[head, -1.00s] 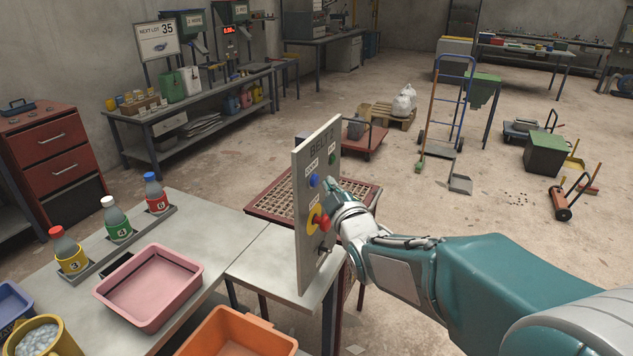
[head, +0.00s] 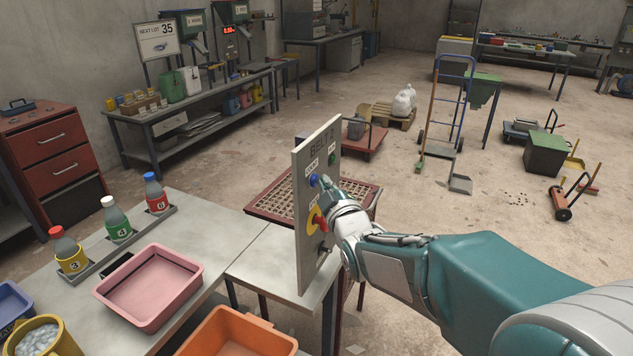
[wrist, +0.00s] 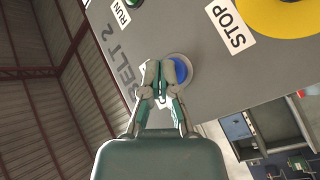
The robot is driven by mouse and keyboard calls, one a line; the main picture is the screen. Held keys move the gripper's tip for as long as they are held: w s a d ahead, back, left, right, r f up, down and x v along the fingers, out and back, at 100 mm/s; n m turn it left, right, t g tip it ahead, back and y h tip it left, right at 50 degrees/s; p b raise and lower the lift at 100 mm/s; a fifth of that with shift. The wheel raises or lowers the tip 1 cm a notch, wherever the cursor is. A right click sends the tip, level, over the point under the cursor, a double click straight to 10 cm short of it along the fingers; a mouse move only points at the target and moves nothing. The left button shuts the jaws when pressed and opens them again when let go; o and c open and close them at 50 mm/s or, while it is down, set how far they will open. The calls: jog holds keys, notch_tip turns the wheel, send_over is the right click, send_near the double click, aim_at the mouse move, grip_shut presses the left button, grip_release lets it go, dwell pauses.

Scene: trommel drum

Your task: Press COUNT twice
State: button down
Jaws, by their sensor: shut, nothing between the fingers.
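The grey control panel (head: 304,262) stands upright at the table's edge, marked BELT 2. Its blue button (head: 314,180) sits on the upper part of the face, and it also shows in the wrist view (wrist: 181,71). The label beside the blue button is partly hidden by my fingers in the wrist view. My gripper (head: 325,186) is shut and empty, its fingertips at the blue button; in the wrist view (wrist: 158,68) they overlap the button's left edge. I cannot tell whether they touch it or press it in.
A green RUN button (head: 332,158) is above and a red stop knob on a yellow disc (head: 318,221) below. A key switch (head: 322,250) sits lower. A pink tray (head: 150,286), orange bin (head: 240,335) and several bottles stand left of the panel.

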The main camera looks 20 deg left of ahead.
jog(key=shift+a, duration=0.2)
dwell(0.5)
jog(key=shift+s+d, duration=0.1)
jog(key=shift+d, duration=0.75)
jog(key=shift+s+d, duration=0.2)
jog(key=shift+d, duration=2.3)
